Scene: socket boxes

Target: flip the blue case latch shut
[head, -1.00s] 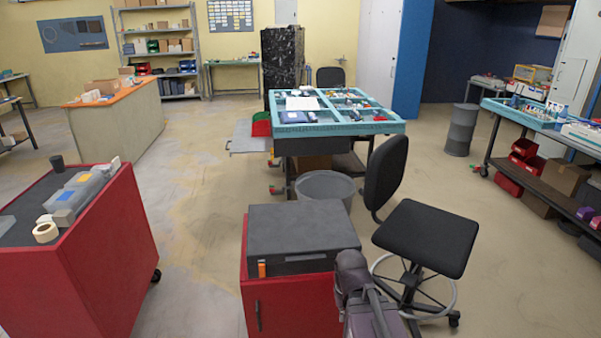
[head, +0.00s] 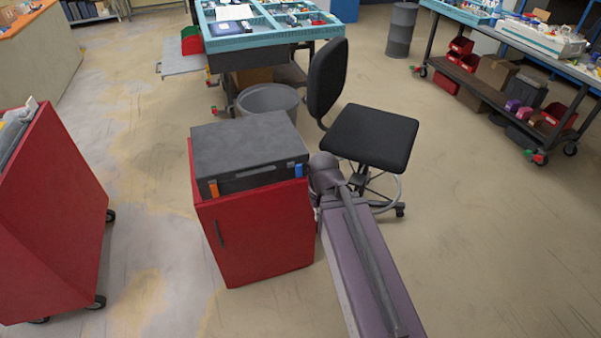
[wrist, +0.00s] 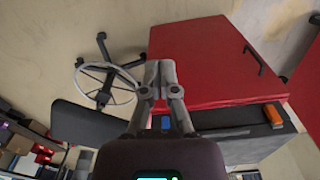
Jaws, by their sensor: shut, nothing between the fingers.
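A dark grey case (head: 245,143) sits closed on a red cabinet (head: 255,235). The blue latch (head: 298,170) is at the right end of its front face, close to my arm. It also shows in the wrist view (wrist: 166,122), partly covered by my finger linkages. I cannot tell whether its flap is up or down. An orange latch (head: 213,188) is at the left end of the same face. My gripper (wrist: 160,68) is shut and empty, beside the cabinet's edge and near the blue latch. The head view does not show its fingertips clearly.
A black chair (head: 370,137) stands right of the cabinet, close behind my arm. A grey bin (head: 268,101) and a teal-edged table (head: 270,40) are behind the case. Another red cabinet (head: 55,215) is at the left. The floor at front right is clear.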

